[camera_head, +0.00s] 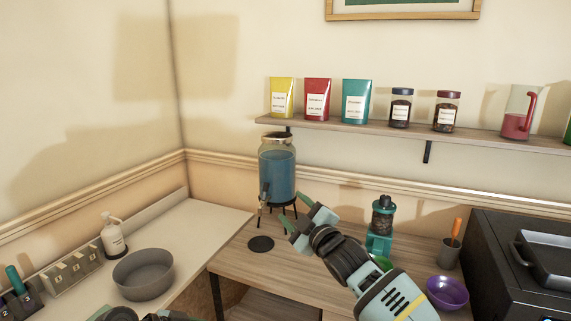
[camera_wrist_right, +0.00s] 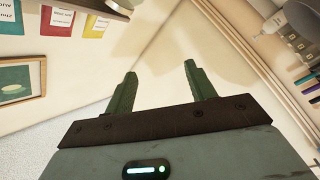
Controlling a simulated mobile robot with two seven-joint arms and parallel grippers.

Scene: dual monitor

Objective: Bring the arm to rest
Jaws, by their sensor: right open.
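My right arm reaches up from the lower right in the head view. Its right gripper (camera_head: 291,212) is open, with two dark green fingers apart, just in front of the stand of a blue drink dispenser (camera_head: 278,175). In the right wrist view, the same gripper (camera_wrist_right: 160,69) has its fingers spread with nothing between them. I cannot tell from the head view whether the gripper touches the dispenser. Parts of what looks like my left arm show at the bottom edge of the head view.
A wooden counter (camera_head: 232,262) holds a black disc (camera_head: 261,244), a teal grinder (camera_head: 381,226), a purple bowl (camera_head: 447,292) and a black machine (camera_head: 515,270). A grey bowl (camera_head: 143,275) stands on the left counter. A wall shelf (camera_head: 440,135) carries packets and jars.

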